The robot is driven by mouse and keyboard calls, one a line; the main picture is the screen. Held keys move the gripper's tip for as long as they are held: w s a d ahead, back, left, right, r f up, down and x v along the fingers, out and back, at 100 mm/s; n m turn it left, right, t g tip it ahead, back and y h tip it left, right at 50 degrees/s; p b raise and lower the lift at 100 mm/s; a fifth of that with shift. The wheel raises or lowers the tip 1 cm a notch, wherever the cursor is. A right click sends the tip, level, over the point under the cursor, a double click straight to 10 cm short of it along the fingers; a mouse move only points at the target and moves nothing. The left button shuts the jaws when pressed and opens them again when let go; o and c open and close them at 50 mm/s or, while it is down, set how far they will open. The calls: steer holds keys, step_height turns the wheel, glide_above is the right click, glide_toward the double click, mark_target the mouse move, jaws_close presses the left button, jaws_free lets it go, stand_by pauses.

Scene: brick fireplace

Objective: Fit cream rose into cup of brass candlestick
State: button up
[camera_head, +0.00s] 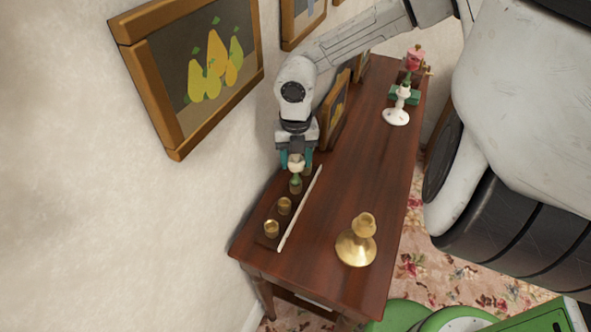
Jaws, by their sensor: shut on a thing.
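The cream rose (296,167) is in my gripper (296,161), between its teal fingertips, with a bit of green showing below the bloom. My gripper points down over the left side of the wooden table, and the rose's green lower part is at or just above a small brass cup (296,187); I cannot tell whether it is inside. The brass candlestick (356,246) stands upright near the table's front end, to the right of my gripper and nearer the viewer. Its cup is on top, with nothing seen in it.
Two more brass cups (284,206) (272,229) stand in a row beside a thin white strip (300,209). A white candlestick (396,116) and a pink rose (415,59) are farther back. Framed pictures line the wall. The table's middle (360,165) is clear.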

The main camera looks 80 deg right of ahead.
steer(key=shift+r+p, duration=0.75)
steer(key=shift+r, duration=0.85)
steer(key=shift+r+p, duration=0.55)
steer(key=shift+r, duration=0.45)
